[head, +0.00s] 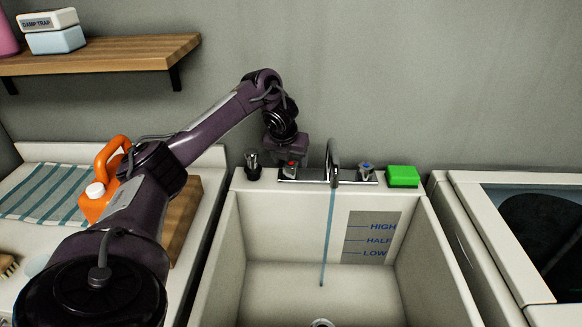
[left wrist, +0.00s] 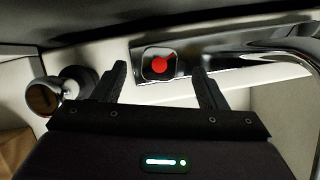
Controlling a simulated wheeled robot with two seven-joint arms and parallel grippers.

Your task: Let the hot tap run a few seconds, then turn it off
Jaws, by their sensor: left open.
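The hot tap handle (head: 291,167) has a red marker and sits at the left end of the chrome faucet base. In the left wrist view the red-marked hot tap (left wrist: 159,64) lies between the tips of my open left gripper (left wrist: 160,82). My left gripper (head: 290,158) also shows in the head view, right over the hot tap; whether it touches is unclear. A thin blue stream of water (head: 327,235) falls from the spout (head: 333,160) into the sink (head: 320,278). The cold tap (head: 366,170) with a blue marker is at the right. My right gripper is not in view.
A dark knob-like fitting (head: 253,166) stands just left of the hot tap. A green sponge (head: 403,176) lies on the sink's back rim. An orange jug (head: 104,185) is on the left counter, and a wooden shelf (head: 110,54) hangs above it.

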